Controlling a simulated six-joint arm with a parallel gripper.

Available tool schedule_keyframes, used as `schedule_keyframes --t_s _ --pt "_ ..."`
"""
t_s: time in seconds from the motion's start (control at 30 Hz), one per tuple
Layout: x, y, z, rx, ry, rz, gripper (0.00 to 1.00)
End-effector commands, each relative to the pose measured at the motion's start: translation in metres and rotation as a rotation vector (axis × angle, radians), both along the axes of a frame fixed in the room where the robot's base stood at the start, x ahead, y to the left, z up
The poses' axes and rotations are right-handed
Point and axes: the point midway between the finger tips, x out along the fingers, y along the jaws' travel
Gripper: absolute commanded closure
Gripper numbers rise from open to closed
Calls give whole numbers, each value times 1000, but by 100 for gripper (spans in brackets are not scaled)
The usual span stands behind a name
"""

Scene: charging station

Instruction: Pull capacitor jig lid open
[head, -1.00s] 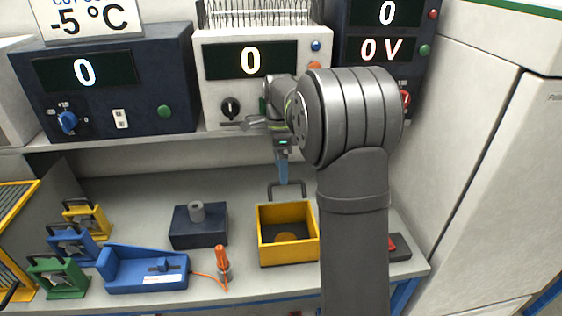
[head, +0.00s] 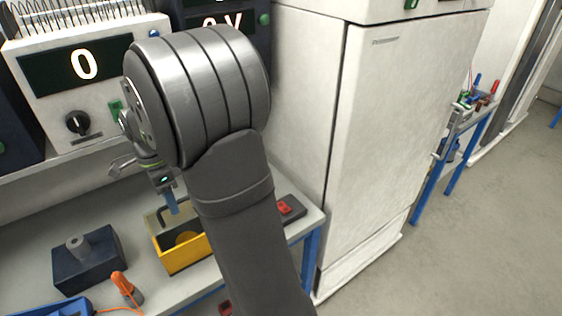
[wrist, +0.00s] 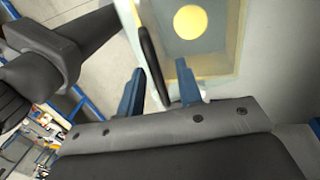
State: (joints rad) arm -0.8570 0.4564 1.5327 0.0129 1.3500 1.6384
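The capacitor jig is a yellow box (head: 184,256) with a round brown-yellow disc inside, on the bench in the head view. A pale panel with a dark handle (head: 161,214) shows at its back edge; I cannot tell for sure how far this lid is tilted. My gripper (head: 174,211) is at the handle, its blue fingers pointing down, partly hidden by my arm. In the wrist view the blue fingers (wrist: 160,82) stand apart on either side of the black handle bar (wrist: 151,60), with visible gaps. The yellow disc (wrist: 190,22) shows beyond them.
The instrument shelf (head: 60,165) overhangs behind. A tall white cabinet (head: 395,130) is right of the bench.

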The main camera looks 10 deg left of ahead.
Motion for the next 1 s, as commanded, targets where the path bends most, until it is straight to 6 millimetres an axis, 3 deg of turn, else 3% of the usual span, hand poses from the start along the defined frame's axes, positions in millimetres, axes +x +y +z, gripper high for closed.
schedule_keyframes --t_s 0.23,0.3,1.0 --pt "-23 -23 -39 -1 3 0 67" --pt "-17 -17 -17 6 -4 0 67" --pt "2 3 122 6 -3 0 67"
